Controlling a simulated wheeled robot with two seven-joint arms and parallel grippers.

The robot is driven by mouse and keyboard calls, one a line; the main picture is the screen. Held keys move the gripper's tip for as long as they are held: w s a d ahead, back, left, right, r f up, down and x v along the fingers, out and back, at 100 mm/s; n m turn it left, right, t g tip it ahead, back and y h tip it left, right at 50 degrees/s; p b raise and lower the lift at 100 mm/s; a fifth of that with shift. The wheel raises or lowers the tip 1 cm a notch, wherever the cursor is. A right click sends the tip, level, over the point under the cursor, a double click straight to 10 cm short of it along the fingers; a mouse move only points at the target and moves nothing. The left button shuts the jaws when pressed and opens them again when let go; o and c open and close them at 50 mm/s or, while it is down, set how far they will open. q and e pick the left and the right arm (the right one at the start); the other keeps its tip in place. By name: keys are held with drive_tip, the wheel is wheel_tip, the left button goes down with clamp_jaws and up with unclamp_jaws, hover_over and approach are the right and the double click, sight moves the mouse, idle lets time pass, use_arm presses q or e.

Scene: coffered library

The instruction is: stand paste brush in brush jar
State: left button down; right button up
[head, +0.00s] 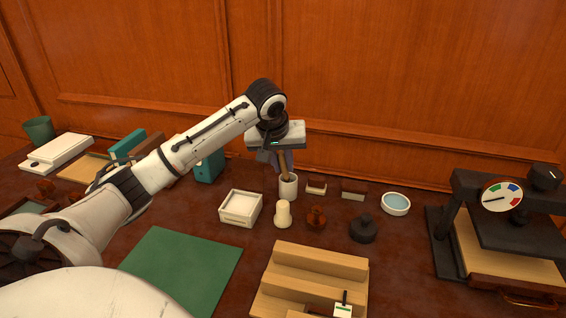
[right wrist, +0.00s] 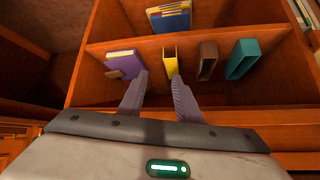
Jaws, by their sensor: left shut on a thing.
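The paste brush (head: 283,163) shows in the head view as a tan handle, roughly upright. My left gripper (head: 276,160) is shut on it from above. The pale cylindrical brush jar (head: 289,188) stands on the desk directly below. The brush's lower end meets the jar's dark mouth and appears to be inside it; how deep it reaches is hidden. My right gripper (right wrist: 157,98) is open and empty in the right wrist view, its two fingers apart before a shelf.
Close around the jar stand a white square box (head: 240,207), a cream bottle-shaped piece (head: 283,214), brown stamps (head: 316,217), a dark weight (head: 363,229) and a white bowl (head: 396,203). A wooden stepped rack (head: 318,264) is in front. A black press (head: 460,245) stands right. The shelf holds a yellow book (right wrist: 170,62).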

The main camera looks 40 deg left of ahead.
use_arm(q)
drive_tip(key=shift+f, duration=0.3)
drive_tip(key=c, duration=1.6)
unclamp_jaws()
drive_tip(key=v, duration=1.2)
drive_tip(key=shift+r, duration=0.45)
